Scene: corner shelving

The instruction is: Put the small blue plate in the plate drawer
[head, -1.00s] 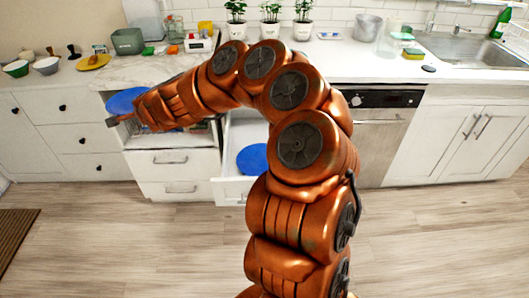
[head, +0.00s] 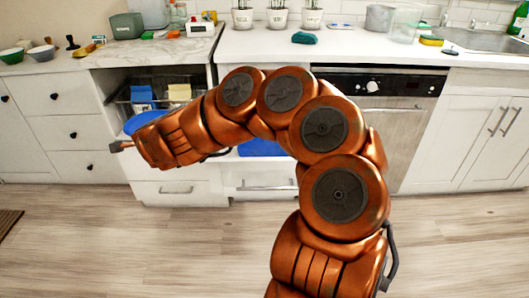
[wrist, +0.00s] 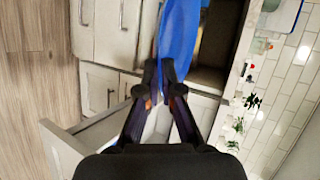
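My gripper (wrist: 160,72) is shut on the rim of a blue plate (wrist: 179,35), which stands out beyond the fingertips in the wrist view. In the head view the plate (head: 142,120) shows behind my gripper, partly hidden, in front of an open cabinet space. To its right an open white drawer (head: 260,181) holds another blue plate (head: 264,148), partly hidden by my arm. In the wrist view an open drawer (wrist: 62,150) is at the lower left. I cannot tell the plates' relative sizes.
The open cabinet space holds a clear bin (head: 124,97) with blue and yellow items. The counter (head: 335,45) above carries potted plants and a green cloth (head: 304,38). A dishwasher (head: 380,115) stands right of the drawer. The wooden floor in front is clear.

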